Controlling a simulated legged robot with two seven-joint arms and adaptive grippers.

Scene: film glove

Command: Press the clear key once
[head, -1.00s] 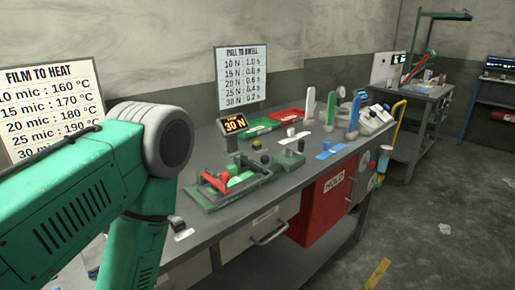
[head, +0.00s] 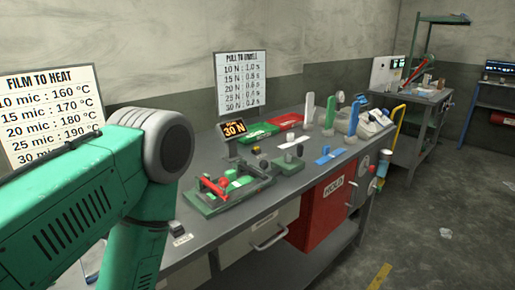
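No key that I can read as the clear key shows in the head view. A small display (head: 233,128) on the bench reads "30 N". A small dark item with a white label (head: 180,233) lies at the near left of the bench. My green arm fills the left of the view and hides part of the bench. Neither gripper is in view.
The grey bench (head: 205,240) carries green and red trays (head: 288,121), upright white and blue handles and a pale machine (head: 368,122) further right. A red "HOLD" bin (head: 325,205) hangs at its front. Open floor (head: 440,220) lies to the right.

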